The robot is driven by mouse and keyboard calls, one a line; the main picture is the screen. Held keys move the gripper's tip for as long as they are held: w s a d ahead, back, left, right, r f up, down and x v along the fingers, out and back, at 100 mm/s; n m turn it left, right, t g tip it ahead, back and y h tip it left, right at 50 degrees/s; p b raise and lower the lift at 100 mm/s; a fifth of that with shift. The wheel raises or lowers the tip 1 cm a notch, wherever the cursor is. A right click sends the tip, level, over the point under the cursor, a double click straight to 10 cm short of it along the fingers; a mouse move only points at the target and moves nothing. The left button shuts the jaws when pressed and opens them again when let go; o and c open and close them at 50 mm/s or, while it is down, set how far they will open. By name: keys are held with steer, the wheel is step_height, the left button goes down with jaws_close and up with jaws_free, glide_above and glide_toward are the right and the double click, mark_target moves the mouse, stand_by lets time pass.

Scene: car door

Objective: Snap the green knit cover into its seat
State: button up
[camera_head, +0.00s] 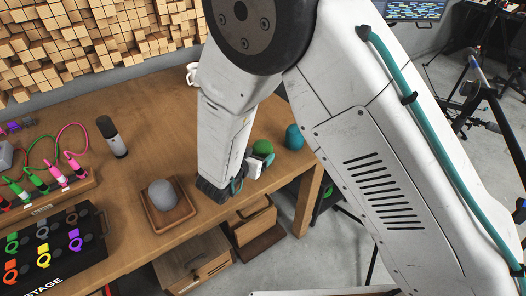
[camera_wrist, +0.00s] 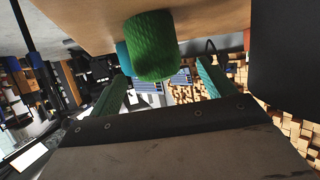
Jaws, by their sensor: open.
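The green knit cover (camera_head: 262,147) stands near the table's right edge in the head view, partly hidden by my gripper (camera_head: 256,166). In the wrist view the green knit cover (camera_wrist: 151,45) fills the upper middle against the wooden surface, which appears at the top. My gripper (camera_wrist: 160,72) is open, its two teal fingers apart on either side of the cover in that picture. I cannot tell whether either finger touches it. A grey rounded piece (camera_head: 162,191) sits in a square wooden tray (camera_head: 181,215) left of my arm. I cannot tell which part is the seat.
A teal cover (camera_head: 294,137) stands just right of the green one. A black microphone (camera_head: 112,137), a rack with coloured cables (camera_head: 45,200) and a black box with coloured rings (camera_head: 60,275) occupy the left. Bare wood (camera_head: 150,110) lies behind the tray.

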steer(key=x, duration=0.4)
steer(key=shift+w+d, duration=0.15)
steer(key=shift+d, duration=0.2)
steer(key=c, duration=1)
steer(key=shift+r, duration=0.15)
steer(key=shift+c, duration=0.2)
